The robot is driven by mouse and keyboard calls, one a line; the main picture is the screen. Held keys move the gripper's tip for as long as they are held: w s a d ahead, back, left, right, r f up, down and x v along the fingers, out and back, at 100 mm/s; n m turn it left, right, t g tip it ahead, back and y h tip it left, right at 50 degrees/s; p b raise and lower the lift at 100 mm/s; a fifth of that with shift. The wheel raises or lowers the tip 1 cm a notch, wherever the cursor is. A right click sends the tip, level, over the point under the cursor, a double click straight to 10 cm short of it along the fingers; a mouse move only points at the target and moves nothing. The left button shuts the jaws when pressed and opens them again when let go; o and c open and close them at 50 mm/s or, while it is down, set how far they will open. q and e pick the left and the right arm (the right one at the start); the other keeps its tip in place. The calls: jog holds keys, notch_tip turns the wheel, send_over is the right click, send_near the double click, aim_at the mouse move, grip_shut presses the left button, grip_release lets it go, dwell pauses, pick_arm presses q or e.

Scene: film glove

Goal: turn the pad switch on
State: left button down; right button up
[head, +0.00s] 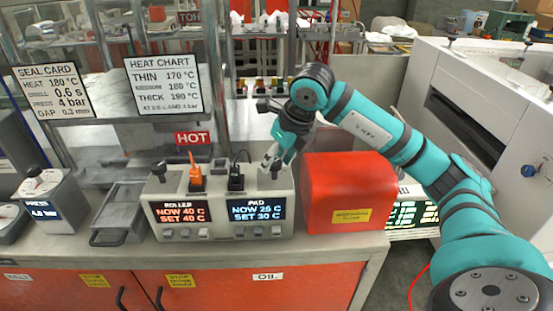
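A grey control box (219,232) stands on the bench with two lit displays. The ROLLER display (181,213) reads NOW 40 C, SET 40 C. The PAD display (256,210) reads NOW 25 C, SET 30 C. A dark switch (159,171) stands on top at the roller end. At the pad end, my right gripper (272,165) points down at the box top, right beside or over a small dark part that I take for the pad switch. The fingers partly hide it; I cannot tell contact or finger opening. My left gripper is out of view.
A red box (350,192) stands close to the right of the control box. An orange plug (196,178) and a black plug (236,178) rise from the box top. A HOT sign (193,138) hangs behind. A metal tray (118,215) and PRESS unit (50,205) stand left.

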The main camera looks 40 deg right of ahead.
jog(key=shift+o, duration=0.6)
jog(key=v, duration=1.2)
